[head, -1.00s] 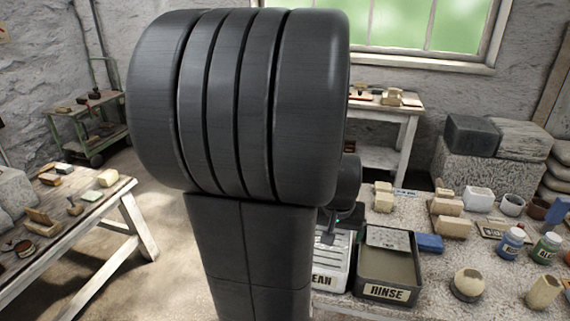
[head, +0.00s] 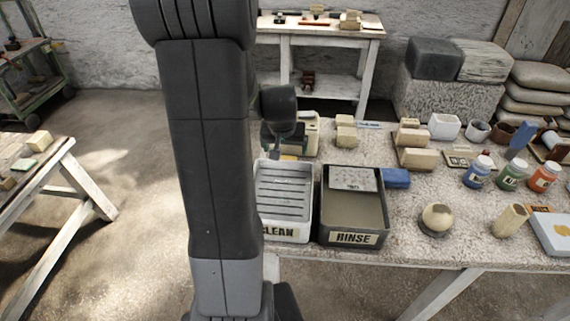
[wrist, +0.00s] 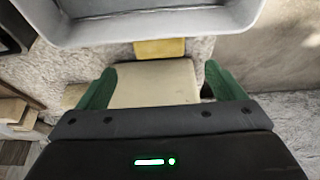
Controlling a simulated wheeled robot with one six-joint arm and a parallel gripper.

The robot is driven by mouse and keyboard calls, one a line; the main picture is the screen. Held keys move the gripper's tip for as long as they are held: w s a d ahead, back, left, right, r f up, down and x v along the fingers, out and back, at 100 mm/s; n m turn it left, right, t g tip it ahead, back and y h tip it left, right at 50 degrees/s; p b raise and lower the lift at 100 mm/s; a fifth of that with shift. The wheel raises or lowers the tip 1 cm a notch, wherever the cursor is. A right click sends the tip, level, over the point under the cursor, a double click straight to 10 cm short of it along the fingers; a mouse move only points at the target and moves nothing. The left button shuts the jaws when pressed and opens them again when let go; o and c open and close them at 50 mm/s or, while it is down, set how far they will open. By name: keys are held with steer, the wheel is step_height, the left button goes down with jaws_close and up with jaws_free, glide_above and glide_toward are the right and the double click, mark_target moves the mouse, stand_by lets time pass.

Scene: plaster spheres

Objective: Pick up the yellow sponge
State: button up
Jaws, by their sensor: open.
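A small yellow block, which looks like the yellow sponge (wrist: 160,48), lies at the upper middle of the wrist view, just below a grey tray rim. A larger cream block (wrist: 155,85) lies closer, between the green fingers of my gripper (wrist: 160,70). The fingers are open, one on each side of the cream block; I cannot tell whether they touch it. In the head view, my wrist is low over the table behind the clean tray (head: 283,212). The sponge cannot be made out clearly there.
The rinse tray (head: 352,240) stands right of the clean tray, with a blue block (head: 396,178) beside it. Several cream blocks, jars and bottles (head: 478,172) fill the table further right. A white workbench (head: 320,34) stands behind.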

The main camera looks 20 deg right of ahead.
mark_target(285, 157)
steer(key=x, duration=0.4)
steer(key=shift+s+a+f, duration=0.1)
steer(key=shift+s+f, duration=0.1)
steer(key=shift+f, duration=0.3)
steer(key=shift+w+f, duration=0.25)
steer(key=shift+f, duration=0.25)
steer(key=c, duration=1.1)
